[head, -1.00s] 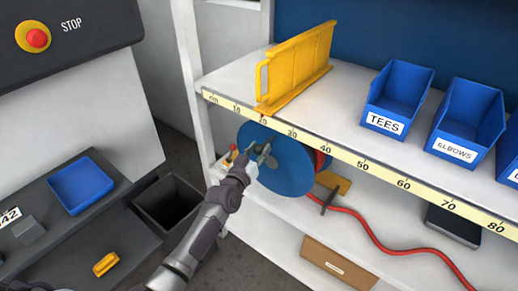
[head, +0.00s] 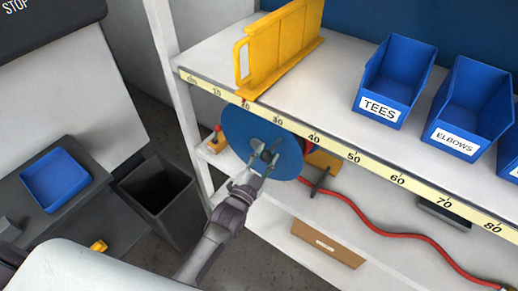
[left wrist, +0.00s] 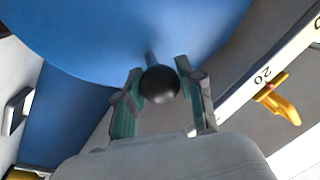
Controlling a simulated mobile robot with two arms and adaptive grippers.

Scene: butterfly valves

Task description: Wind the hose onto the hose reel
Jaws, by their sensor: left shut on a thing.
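The hose reel (head: 236,125) is a blue disc under the front edge of the white shelf. The red hose (head: 370,222) leaves it on the right, passes a dark upright guide (head: 320,181) and runs along the lower shelf to the lower right. My left gripper (head: 267,158) is at the reel's face, a little below its middle. In the left wrist view its green-padded fingers stand on both sides of a round black crank knob (left wrist: 160,85), in front of the blue disc (left wrist: 90,35). My right gripper is not in view.
A yellow rack (head: 285,45) and blue bins marked TEES (head: 372,85) and ELBOWS (head: 440,110) stand on the shelf above. A cardboard box (head: 327,244) lies below. A dark open bin (head: 155,190) and a blue tray (head: 55,180) are at left.

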